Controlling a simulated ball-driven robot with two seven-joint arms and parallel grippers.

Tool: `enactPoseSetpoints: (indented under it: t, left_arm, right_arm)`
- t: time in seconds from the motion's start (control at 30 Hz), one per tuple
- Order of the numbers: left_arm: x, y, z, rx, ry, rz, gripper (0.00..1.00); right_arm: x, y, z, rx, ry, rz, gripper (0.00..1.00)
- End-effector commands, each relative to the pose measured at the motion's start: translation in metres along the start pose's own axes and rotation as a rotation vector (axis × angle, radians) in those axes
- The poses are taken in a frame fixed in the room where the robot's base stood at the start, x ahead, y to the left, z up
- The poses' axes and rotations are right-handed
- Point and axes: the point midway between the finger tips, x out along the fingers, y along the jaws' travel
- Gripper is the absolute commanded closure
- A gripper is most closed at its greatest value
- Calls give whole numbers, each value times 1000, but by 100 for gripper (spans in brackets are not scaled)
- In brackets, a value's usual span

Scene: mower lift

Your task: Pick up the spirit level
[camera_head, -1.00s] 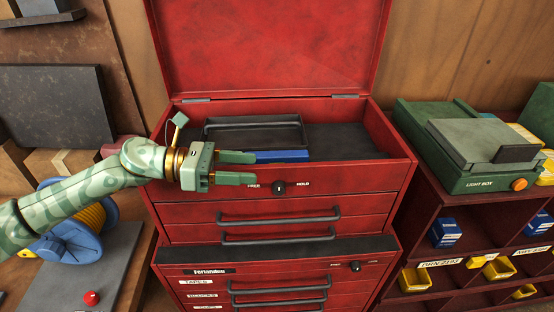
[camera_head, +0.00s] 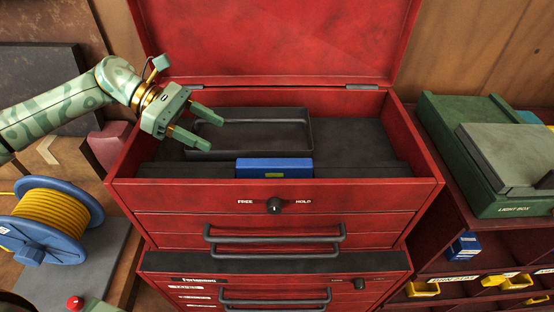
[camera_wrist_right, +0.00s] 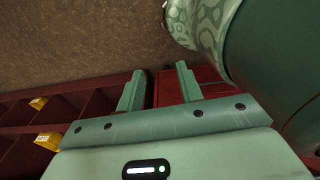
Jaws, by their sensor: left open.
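The spirit level, a blue block with a small yellow-green window (camera_head: 274,168), lies inside the open top of the red tool chest (camera_head: 272,222), close behind its front wall. My left gripper (camera_head: 216,134) is open and empty over the left part of the black tray (camera_head: 262,147). It is behind and to the left of the level, apart from it. My right gripper (camera_wrist_right: 160,68) shows in the right wrist view with its fingers apart and nothing between them. The level cannot be made out in that view.
The chest's raised lid (camera_head: 275,40) stands behind the compartment. A green light box (camera_head: 490,175) is on the right shelf unit, above yellow bins (camera_head: 423,290). A blue reel with yellow cord (camera_head: 50,220) stands at left. The compartment's right side is clear.

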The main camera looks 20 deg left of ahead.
Motion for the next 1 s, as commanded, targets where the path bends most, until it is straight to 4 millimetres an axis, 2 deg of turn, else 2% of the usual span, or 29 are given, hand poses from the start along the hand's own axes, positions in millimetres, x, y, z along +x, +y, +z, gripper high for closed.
enactPoseSetpoints:
  t: [0.13,0.3,0.57,0.7,0.8,1.0]
  left_arm:
    - [38,-1,4,0,-3,-5,42]
    - [73,0,4,0,-3,-3,42]
    - [98,0,5,-1,-2,-3,42]
    - [121,3,10,1,-3,-3,42]
    - [135,3,7,-1,-2,-2,42]
    - [141,3,5,-1,-1,1,42]
  right_arm:
    - [-15,-6,16,-1,-24,-8,64]
    - [-23,-6,16,-1,-26,-8,64]
    - [-30,-2,2,-1,-6,-3,64]
    - [-44,-2,0,-1,-4,-4,64]
    - [-46,-2,0,-1,-5,-4,64]
    - [-46,-2,0,-1,-5,-4,64]
